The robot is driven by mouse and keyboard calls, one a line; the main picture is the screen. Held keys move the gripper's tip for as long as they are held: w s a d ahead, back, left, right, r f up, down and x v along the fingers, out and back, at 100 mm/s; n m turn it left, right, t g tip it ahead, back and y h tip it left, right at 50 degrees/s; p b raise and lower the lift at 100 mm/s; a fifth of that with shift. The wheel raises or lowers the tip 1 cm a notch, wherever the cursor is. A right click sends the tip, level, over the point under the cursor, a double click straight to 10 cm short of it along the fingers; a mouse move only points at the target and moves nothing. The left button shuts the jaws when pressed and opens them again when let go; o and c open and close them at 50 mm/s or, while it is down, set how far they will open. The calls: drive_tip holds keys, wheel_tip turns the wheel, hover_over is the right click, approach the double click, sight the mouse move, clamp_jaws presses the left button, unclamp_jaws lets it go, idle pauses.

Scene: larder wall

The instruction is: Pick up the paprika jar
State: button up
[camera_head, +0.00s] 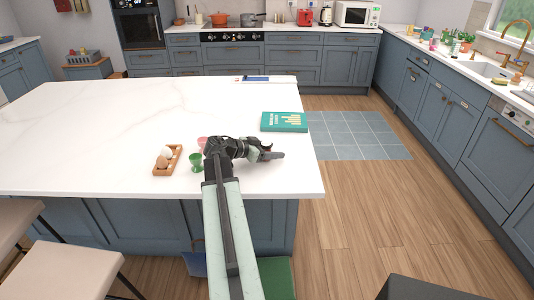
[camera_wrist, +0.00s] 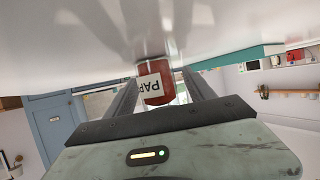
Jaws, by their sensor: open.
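The paprika jar (camera_wrist: 155,84), red with a white label reading "PA", shows in the wrist view. It appears upside down in that picture, against the white worktop (camera_wrist: 90,30). It lies between the lines of my two dark fingers, toward their far ends. My gripper (camera_wrist: 160,86) is open, with a finger on each side of the jar; I cannot tell whether either touches it. In the head view my gripper (camera_head: 272,154) is low over the island's right edge. I cannot make out the jar there; my gripper may hide it.
A teal book (camera_head: 284,122) lies just beyond my gripper on the island (camera_head: 110,115). Left of my arm are a green egg cup (camera_head: 196,161), a pink item (camera_head: 202,142) and a wooden egg tray (camera_head: 168,160). The island's left side is clear.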

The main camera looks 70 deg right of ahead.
clamp_jaws()
